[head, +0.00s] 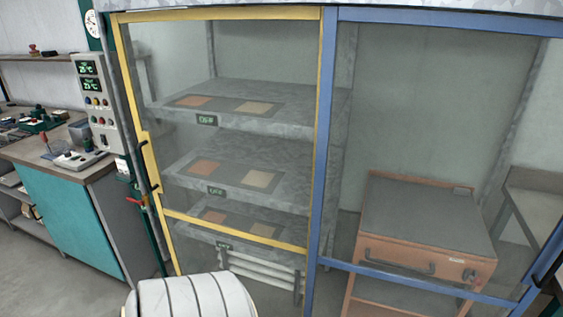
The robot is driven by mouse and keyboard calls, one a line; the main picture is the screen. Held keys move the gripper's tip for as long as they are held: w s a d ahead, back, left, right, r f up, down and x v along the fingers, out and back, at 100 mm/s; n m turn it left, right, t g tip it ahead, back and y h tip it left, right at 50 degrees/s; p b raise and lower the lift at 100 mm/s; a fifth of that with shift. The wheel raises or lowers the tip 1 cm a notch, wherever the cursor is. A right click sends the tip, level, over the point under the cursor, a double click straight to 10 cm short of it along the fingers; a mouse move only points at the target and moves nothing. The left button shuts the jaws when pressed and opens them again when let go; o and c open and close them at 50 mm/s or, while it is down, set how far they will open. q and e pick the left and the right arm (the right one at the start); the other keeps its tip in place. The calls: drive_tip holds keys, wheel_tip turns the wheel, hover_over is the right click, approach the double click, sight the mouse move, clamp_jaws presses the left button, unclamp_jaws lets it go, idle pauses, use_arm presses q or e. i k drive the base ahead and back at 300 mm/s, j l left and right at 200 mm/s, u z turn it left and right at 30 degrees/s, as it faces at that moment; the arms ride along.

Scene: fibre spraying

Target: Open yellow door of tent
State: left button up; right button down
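The yellow door (163,177) of the tent is a yellow frame with clear panels, on the left of the head view. It looks shut, with its right edge against the blue frame (324,150). A dark handle (148,180) sits on its left side. Through its panels I see grey shelves (290,120) bearing orange and tan square pieces. Neither of my grippers is in view. The lower end of the door's left side is partly hidden by a white rounded form at the bottom edge.
Left of the tent is a control panel (97,100) with green displays, and a teal-fronted workbench (72,215) with tools. Behind the blue-framed door on the right stands an orange cart (425,225). A patch of grey floor (75,290) shows at lower left.

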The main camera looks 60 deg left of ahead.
sight(306, 13)
drive_tip(key=u, duration=2.5)
